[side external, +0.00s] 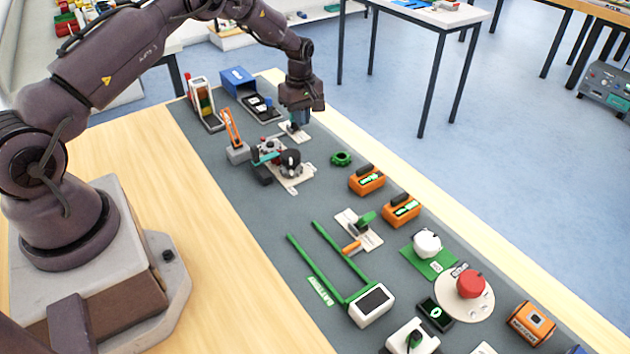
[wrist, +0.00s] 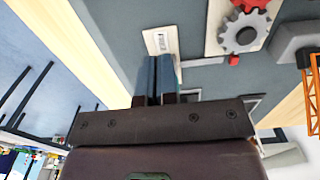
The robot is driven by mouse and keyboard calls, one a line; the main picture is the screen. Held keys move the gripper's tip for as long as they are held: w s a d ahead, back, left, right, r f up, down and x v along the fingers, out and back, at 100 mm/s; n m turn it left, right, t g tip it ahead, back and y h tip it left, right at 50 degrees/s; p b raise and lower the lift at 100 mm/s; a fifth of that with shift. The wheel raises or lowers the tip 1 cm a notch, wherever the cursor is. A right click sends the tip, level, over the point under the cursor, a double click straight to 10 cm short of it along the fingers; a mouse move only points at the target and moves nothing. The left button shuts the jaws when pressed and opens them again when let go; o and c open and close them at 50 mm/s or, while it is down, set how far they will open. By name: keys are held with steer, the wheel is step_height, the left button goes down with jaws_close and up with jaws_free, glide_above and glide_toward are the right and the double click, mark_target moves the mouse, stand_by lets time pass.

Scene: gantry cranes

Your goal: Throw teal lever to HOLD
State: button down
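My gripper (side external: 301,118) points down at the far end of the grey mat, just over a small white plate (side external: 296,133). In the wrist view, the two blue fingers of my gripper (wrist: 158,62) are close together with a narrow dark gap, over the labelled white plate (wrist: 161,38). No lever handle shows clearly there; the fingers hide part of the plate, so I cannot tell whether anything is between them. A small teal part (side external: 264,157) shows on the gear assembly, but I cannot tell whether it is a lever.
Beside the plate are a gear assembly (side external: 291,163) and an orange-armed crane (side external: 232,130). A blue bin (side external: 238,80) stands behind.

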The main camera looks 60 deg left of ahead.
step_height(320, 180, up, 7)
stand_by(0.6)
stand_by(0.3)
steer(key=s+d+r+m+t, duration=0.2)
steer(key=s+d+r+m, duration=0.7)
steer(key=s+r, duration=0.3)
steer(key=s+d+r+m+t, duration=0.3)
steer(key=s+d+r+m, duration=0.6)
steer(key=s, duration=0.9)
step_height(320, 180, up, 3)
steer(key=shift+d+f+t, duration=0.15)
steer(key=shift+d+t, duration=0.15)
steer(key=shift+d, duration=0.55)
